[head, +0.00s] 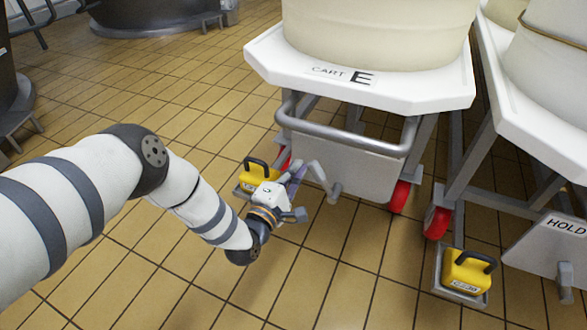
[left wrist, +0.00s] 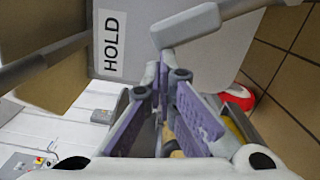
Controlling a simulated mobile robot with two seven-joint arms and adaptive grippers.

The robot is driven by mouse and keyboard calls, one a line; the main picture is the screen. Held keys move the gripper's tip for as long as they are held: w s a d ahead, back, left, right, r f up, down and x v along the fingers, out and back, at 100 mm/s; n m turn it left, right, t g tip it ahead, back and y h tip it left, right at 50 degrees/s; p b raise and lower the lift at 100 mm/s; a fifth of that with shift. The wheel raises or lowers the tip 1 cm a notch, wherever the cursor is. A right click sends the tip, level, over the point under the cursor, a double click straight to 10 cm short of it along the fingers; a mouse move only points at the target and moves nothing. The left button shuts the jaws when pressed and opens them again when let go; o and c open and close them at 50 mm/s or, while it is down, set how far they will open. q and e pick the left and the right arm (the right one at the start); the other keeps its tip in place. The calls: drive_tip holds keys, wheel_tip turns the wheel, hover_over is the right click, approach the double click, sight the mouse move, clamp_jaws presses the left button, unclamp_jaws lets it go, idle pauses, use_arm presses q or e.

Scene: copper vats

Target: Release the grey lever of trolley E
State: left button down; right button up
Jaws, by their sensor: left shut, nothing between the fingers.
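Trolley E (head: 362,95) is a white-topped cart marked "CART E", with a grey frame and red wheels. Its grey lever (head: 334,190) stands out from the low grey panel beneath the push bar. In the left wrist view the grey lever (left wrist: 186,26) has a block-shaped end just beyond my fingertips. A "HOLD" label (left wrist: 114,42) is on the panel beside it. My left gripper (head: 300,174) is shut and empty, close to the lever. Its purple fingers (left wrist: 166,72) show in the wrist view; I cannot tell whether they touch the lever. My right gripper is out of view.
A yellow box with a black handle (head: 258,174) sits on the floor behind my left gripper. Another yellow box (head: 467,272) stands by the neighbouring trolley (head: 545,140) at the right, which has its own "HOLD" plate. The tiled floor (head: 190,95) at the left is clear.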

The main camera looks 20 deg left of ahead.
use_arm(q)
drive_tip(key=d+r+m+p, duration=0.3)
drive_tip(key=d+m, duration=0.7)
drive_tip(key=d, duration=0.3)
drive_tip(key=shift+s+d+g+p, duration=0.25)
drive_tip(key=shift+g+p, duration=0.05)
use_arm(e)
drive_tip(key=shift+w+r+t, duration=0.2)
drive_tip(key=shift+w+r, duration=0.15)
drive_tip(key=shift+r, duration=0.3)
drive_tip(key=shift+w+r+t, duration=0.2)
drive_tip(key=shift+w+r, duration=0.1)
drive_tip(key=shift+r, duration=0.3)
use_arm(q)
drive_tip(key=shift+d, duration=0.1)
